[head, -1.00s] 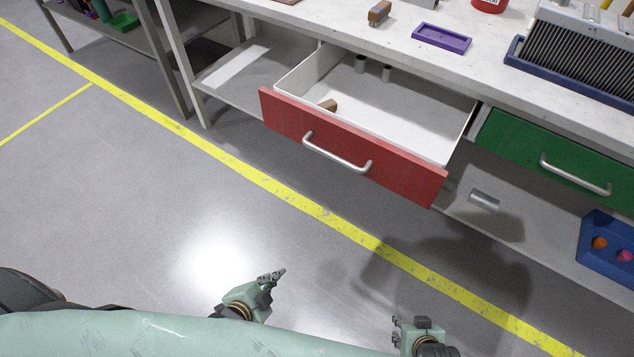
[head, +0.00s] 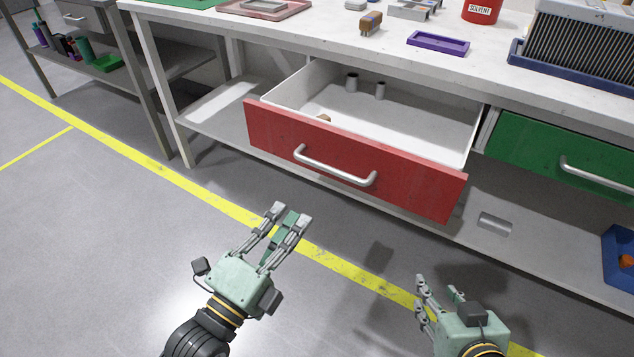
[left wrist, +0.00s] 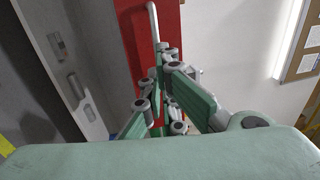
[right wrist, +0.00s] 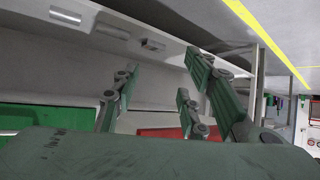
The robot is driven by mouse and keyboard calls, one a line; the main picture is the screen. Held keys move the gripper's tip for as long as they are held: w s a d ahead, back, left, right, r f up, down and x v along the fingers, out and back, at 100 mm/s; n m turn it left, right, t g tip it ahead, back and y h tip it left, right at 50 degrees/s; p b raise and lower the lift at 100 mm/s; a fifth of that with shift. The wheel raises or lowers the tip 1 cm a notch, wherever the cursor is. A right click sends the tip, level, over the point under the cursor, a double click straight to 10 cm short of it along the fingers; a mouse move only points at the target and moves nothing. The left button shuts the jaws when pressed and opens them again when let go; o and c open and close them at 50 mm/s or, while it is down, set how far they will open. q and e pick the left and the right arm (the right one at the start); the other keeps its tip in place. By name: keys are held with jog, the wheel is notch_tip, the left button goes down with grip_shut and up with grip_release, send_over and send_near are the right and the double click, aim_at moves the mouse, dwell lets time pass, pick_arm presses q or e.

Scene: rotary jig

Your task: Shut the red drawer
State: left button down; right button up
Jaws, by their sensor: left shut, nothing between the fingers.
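The red drawer (head: 400,170) hangs pulled out from under the white workbench, with its silver bar handle (head: 335,168) on the front. Its red front and handle also show in the left wrist view (left wrist: 140,35). Two small grey cylinders (head: 366,86) and a brown piece (head: 324,118) lie inside; the front panel partly hides the brown piece. My left gripper (head: 288,215) is shut and empty, below and in front of the drawer front, apart from it. My right gripper (head: 438,287) is open and empty, lower and to the right, also apart from the drawer.
A green drawer (head: 535,150) to the right looks closed. The lower shelf (head: 520,250) runs beneath, with a blue bin (head: 620,255) at the right. The benchtop holds a purple tray (head: 438,43) and a red solvent can (head: 482,10). The floor in front is clear.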

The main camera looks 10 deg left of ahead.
aim_at(326, 169)
pick_arm(q)
jog(key=b+x, duration=0.1)
jog(key=x, duration=0.8)
jog(key=shift+w+f, duration=0.1)
jog(key=shift+w+d, duration=0.2)
jog(key=shift+w, duration=0.2)
pick_arm(e)
jog(key=w+a+r+t+y, duration=0.1)
jog(key=w+a+r+t, duration=0.1)
jog(key=w+r+t, duration=0.2)
jog(key=shift+r, duration=1.25)
